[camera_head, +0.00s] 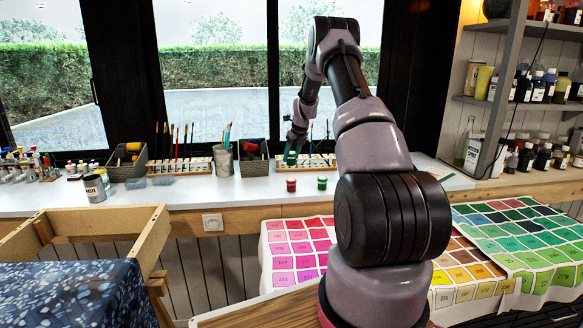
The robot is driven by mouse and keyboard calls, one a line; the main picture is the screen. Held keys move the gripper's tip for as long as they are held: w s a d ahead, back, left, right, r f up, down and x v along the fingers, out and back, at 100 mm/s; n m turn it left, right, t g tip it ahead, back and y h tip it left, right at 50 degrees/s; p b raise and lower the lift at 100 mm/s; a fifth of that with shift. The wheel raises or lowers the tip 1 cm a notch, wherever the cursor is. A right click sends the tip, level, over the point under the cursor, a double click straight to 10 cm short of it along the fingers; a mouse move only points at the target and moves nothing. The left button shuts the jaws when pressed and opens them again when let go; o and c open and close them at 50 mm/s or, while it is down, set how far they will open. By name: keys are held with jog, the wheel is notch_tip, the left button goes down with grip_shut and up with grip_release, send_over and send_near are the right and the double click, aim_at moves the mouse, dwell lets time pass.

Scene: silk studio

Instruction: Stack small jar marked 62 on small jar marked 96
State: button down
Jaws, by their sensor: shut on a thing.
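My gripper (291,151) is above the white counter under the window, shut on a small green thing (291,158) that looks like a small jar. Its outline is partly covered by the fingers. A small red jar (291,186) stands upright on the counter just below the gripper in the picture, apart from the held thing. A small green jar (322,183) stands upright to the right of the red one. No number on any of these can be read in this view, so I cannot tell which is 62 or 96.
Behind the gripper are a bin (254,157) and wooden brush racks (305,161). A metal cup of brushes (223,160) and a labelled can (94,188) stand further left. Colour charts (293,250) hang below the counter. The counter left of the red jar is clear.

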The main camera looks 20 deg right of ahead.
jog(key=shift+d+r, duration=0.15)
jog(key=shift+r, duration=0.5)
jog(key=shift+d+r, duration=0.15)
jog(key=shift+r, duration=0.45)
jog(key=s+d+f+m+h, duration=0.15)
jog(key=s+d+m, duration=0.25)
jog(key=d, duration=0.9)
jog(key=shift+w+f, duration=0.1)
jog(key=shift+f, duration=3.2)
jog(key=shift+a+f, duration=0.1)
jog(key=shift+f, duration=0.5)
jog(key=shift+c, duration=0.7)
grip_release()
jog(key=v, duration=1.1)
